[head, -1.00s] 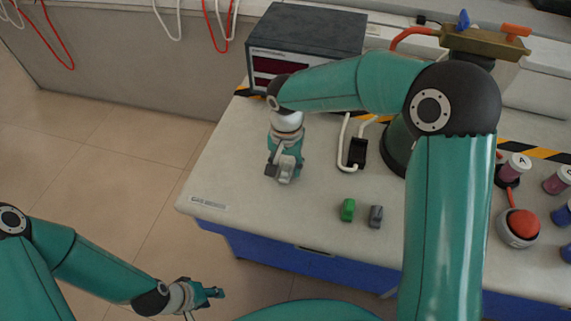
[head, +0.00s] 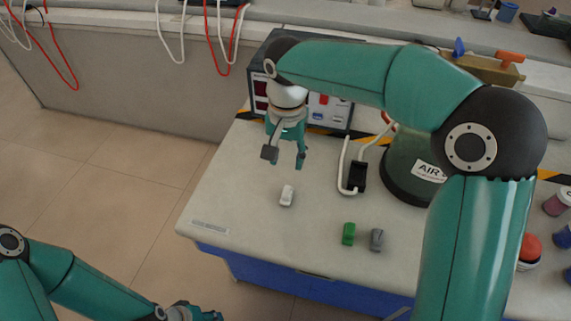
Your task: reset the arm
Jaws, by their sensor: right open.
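My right gripper (head: 284,158) is open and empty, its fingers pointing down above the left part of the table (head: 222,200). A small white block-like object (head: 287,195) lies on the table just below and in front of it, apart from the fingers. My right arm spans the upper right of the head view and hides part of the table. My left gripper (head: 196,314) is at the bottom edge, partly cut off, over the floor; its jaw state does not show.
A green object (head: 348,233) and a grey object (head: 377,239) stand near the table's front edge. A black holder with a white tube (head: 356,176) stands right of the gripper. An instrument box (head: 330,112), a dark green cylinder (head: 402,173) and a red button (head: 530,247) are also there.

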